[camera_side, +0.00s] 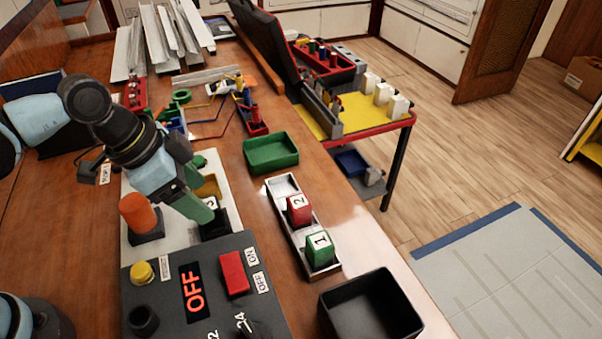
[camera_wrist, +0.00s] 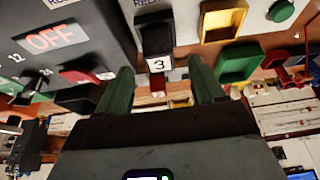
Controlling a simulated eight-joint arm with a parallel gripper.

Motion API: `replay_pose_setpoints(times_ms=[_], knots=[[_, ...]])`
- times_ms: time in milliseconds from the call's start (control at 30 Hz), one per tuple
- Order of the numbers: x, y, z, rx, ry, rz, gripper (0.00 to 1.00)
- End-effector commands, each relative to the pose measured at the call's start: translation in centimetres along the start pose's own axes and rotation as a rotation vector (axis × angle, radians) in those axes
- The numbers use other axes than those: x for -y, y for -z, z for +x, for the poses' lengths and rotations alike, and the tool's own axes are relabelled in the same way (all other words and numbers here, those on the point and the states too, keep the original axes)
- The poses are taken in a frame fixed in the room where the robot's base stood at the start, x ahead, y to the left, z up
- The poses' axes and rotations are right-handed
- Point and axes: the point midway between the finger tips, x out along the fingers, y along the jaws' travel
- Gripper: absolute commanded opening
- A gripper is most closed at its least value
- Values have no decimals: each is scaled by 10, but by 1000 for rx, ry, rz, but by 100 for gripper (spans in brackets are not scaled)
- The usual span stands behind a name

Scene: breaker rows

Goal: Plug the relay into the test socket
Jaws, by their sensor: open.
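My gripper (camera_side: 198,212) is over the white panel (camera_side: 178,238) beside the control box. In the wrist view its two green fingers (camera_wrist: 161,70) are spread, with a dark relay labelled 3 (camera_wrist: 157,66) in line between them. Clear space shows on both sides of this relay. In the side view a finger partly hides the dark block (camera_side: 215,226); I cannot tell how the relay is seated. A green relay labelled 1 (camera_side: 319,248) and a red relay labelled 2 (camera_side: 299,209) stand in the metal rail (camera_side: 283,184). I cannot identify the test socket for certain.
The control box (camera_side: 205,265) shows OFF and carries a red switch (camera_side: 233,272) and yellow button (camera_side: 142,271). An orange cylinder (camera_side: 138,213) stands on the panel near a yellow holder (camera_side: 208,187). A green tray (camera_side: 270,153) and black tray (camera_side: 370,307) are empty.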

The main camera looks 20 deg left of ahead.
Motion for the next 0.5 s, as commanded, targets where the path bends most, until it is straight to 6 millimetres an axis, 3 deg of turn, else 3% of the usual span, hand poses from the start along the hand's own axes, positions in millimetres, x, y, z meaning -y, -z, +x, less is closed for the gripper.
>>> replay_pose_setpoints(times_ms=[500], knots=[[0, 0, -64, 0, 0, -2, 68]])
